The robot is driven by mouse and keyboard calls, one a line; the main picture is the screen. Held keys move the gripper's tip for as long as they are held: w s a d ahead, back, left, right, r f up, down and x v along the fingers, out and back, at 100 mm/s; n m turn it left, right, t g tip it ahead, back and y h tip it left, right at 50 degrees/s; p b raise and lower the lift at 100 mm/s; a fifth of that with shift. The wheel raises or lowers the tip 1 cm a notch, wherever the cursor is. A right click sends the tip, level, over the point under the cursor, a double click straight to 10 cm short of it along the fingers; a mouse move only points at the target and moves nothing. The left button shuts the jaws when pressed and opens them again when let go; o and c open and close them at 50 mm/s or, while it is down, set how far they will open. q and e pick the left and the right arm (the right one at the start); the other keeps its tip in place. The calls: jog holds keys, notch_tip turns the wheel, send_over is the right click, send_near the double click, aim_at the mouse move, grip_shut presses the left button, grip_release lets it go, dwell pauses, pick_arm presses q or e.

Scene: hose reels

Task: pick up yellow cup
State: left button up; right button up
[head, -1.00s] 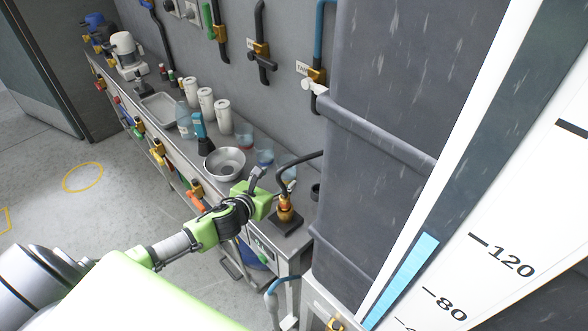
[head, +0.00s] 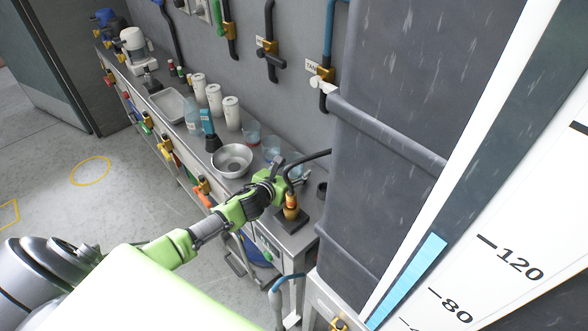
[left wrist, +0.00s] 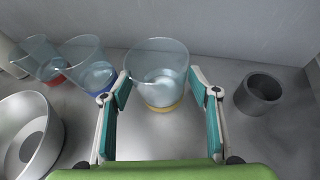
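The yellow cup (left wrist: 157,72) is a clear glass with a yellow base, upright on the metal bench in the left wrist view. My left gripper (left wrist: 160,88) is open, with its teal-padded fingers on the near left and right sides of the cup. I cannot tell whether the pads touch it. In the head view my left gripper (head: 283,178) is over the near end of the bench and the yellow cup is mostly hidden behind it. My right gripper is not in view.
A blue-based glass (left wrist: 88,66) and a red-based glass (left wrist: 40,60) stand left of the cup. A steel bowl (head: 232,160) is at left and a dark grey cup (left wrist: 259,94) at right.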

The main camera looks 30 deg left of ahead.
pick_arm(q)
jog(key=c, duration=0.8)
jog(key=shift+r, duration=0.2)
